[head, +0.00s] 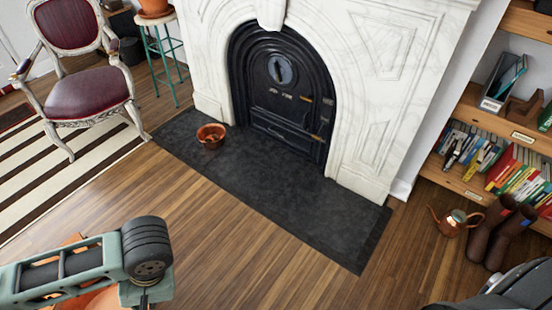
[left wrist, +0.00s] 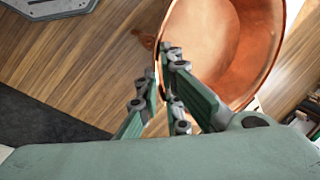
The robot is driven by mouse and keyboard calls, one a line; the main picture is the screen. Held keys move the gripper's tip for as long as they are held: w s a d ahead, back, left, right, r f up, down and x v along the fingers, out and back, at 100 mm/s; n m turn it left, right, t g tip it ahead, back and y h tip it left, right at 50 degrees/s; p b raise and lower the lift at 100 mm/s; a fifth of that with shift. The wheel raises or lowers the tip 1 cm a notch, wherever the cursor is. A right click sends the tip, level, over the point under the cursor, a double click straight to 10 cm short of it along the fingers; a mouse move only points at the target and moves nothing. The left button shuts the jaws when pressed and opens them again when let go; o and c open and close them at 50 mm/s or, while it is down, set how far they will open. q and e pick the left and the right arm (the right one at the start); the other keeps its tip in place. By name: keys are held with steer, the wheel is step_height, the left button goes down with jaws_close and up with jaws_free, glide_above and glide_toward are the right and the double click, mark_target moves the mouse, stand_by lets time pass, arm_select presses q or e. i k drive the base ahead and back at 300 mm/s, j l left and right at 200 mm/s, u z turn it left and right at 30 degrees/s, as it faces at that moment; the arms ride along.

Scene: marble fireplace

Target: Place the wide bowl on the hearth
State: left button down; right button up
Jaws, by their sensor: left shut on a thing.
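The wide copper bowl (left wrist: 215,40) fills the upper right of the left wrist view. My left gripper (left wrist: 163,78) is shut on the bowl's rim, with the bowl's inside facing the camera. In the head view the bowl (head: 98,299) shows only as orange patches at the bottom left, mostly hidden behind my left arm. The dark stone hearth (head: 285,195) lies flat before the fireplace, up and right of my left arm. A dark patch at the left of the left wrist view looks like the hearth (left wrist: 40,122). My right gripper is not in view.
A small copper pot (head: 211,136) stands on the hearth's left part; the middle and right are bare. A marble fireplace (head: 380,100) with a black door (head: 285,90) backs it. A chair (head: 85,90) stands left; a watering can (head: 454,221), boots (head: 490,235) and bookshelf (head: 460,185) stand right.

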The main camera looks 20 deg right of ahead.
mark_target(254, 167)
steer(key=i+l, duration=0.4)
steer(key=i, duration=0.15)
steer(key=i+l+z, duration=0.1)
steer(key=i+l, duration=0.7)
steer(key=i, duration=0.25)
steer(key=i+j, duration=0.15)
steer(key=i, duration=0.4)
steer(key=i+j, duration=0.15)
steer(key=i, duration=0.35)
steer(key=l+z, duration=0.05)
